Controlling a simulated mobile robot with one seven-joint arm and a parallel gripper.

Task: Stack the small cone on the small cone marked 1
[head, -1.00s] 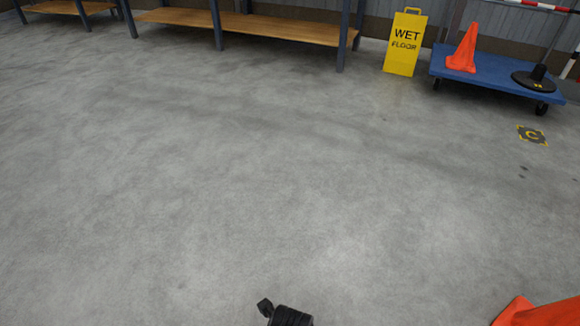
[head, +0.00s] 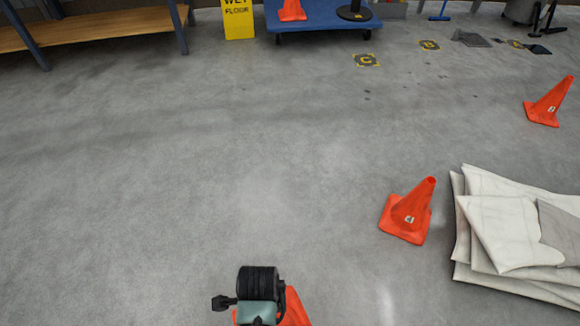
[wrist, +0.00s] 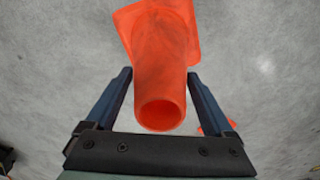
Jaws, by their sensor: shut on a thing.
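My gripper (wrist: 162,78) is shut on a small orange cone (wrist: 160,55), its open top towards the wrist camera and its base away. In the head view the held cone (head: 295,308) shows at the bottom edge, partly hidden by my wrist. An orange cone with a small number label (head: 424,205) stands on the floor to the right of my gripper, by the cloth. Another labelled orange cone (head: 552,98) stands farther off at the right. I cannot read either number surely. A bit of orange (wrist: 214,129) shows behind the right finger in the wrist view.
Folded pale cloth (head: 500,240) lies at the right, close to the nearer cone. At the back are a blue cart (head: 325,20) with another orange cone (head: 292,11), a yellow wet floor sign (head: 238,20) and a wooden shelf (head: 95,25). The middle floor is clear.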

